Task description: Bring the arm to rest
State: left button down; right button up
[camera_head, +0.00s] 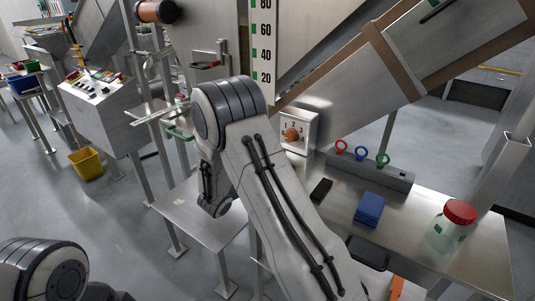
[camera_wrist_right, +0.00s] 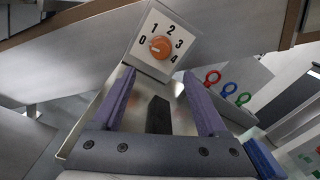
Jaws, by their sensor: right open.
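My right arm (camera_head: 275,200) rises from the bottom of the head view, bends at a raised grey joint and comes down over the low metal table. I cannot make out its fingers there. In the right wrist view my right gripper (camera_wrist_right: 160,98) is open, its two purple fingers spread with nothing held. A black block (camera_wrist_right: 158,115) shows between and beyond the fingers. It lies on the metal bench in the head view (camera_head: 321,190). My left arm (camera_head: 42,272) shows only as a rounded joint at the lower left; its gripper is out of view.
An orange dial (camera_head: 292,134) marked 0 to 4 sits behind my right arm; it also shows beyond the fingers (camera_wrist_right: 160,46). A blue block (camera_head: 369,210), a red-lidded jar (camera_head: 453,226) and a grey holder with coloured rings (camera_head: 372,172) stand on the bench at right.

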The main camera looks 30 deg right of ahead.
jog(key=shift+r, duration=0.1)
jog(key=s+a+r+m+g+y+p, duration=0.2)
jog(key=s+a+m+y, duration=0.4)
jog(key=s+a, duration=0.4)
jog(key=s+a+r+m+g+y+p, duration=0.2)
jog(key=s+a+r+m+y+p, duration=0.2)
jog(key=s+a+m, duration=0.3)
jog(key=s+a+r+m+g+y+p, duration=0.2)
jog(key=s+a+m+y, duration=0.5)
jog(key=s+a, duration=0.7)
jog(key=shift+s+a+r+m+g+y+p, duration=0.2)
jog(key=shift+a+r+m+g+y+p, duration=0.15)
jog(key=shift+a+r+p, duration=0.55)
jog(key=shift+f, duration=0.15)
